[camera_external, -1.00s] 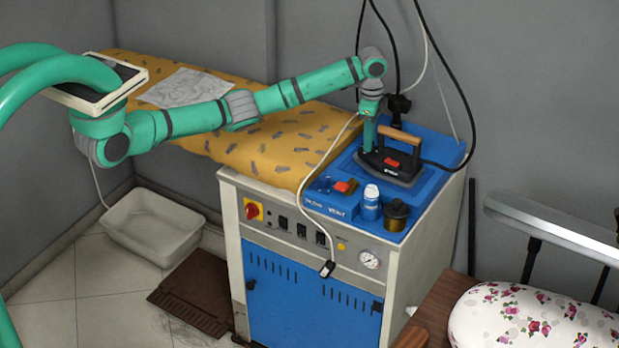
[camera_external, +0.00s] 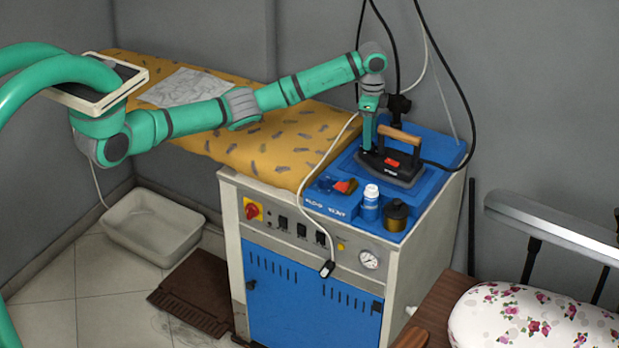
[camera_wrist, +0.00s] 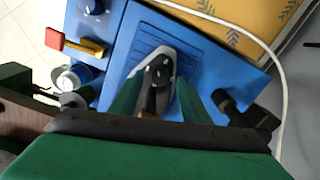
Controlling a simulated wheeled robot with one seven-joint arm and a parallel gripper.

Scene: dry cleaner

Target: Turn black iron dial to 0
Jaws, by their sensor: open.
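The black iron (camera_external: 392,172) with a wooden handle stands on the blue top of the ironing station, with a red part on its side. In the wrist view the iron (camera_wrist: 152,60) lies between my fingers, its grey sole edge showing. A round black dial (camera_wrist: 159,73) shows on the iron there; its marks are too small to read. My gripper (camera_external: 368,146) points down at the left end of the iron. In the wrist view my gripper (camera_wrist: 158,84) is open, one green finger either side of the dial. I cannot tell whether the fingers touch it.
On the blue top (camera_external: 438,150) stand a white-capped bottle (camera_external: 371,200), a dark tin (camera_external: 396,214) and a red-and-yellow item (camera_external: 345,187). Black and white cables hang behind the iron. The yellow ironing board (camera_external: 270,148) lies left, with a paper sheet (camera_external: 187,87).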

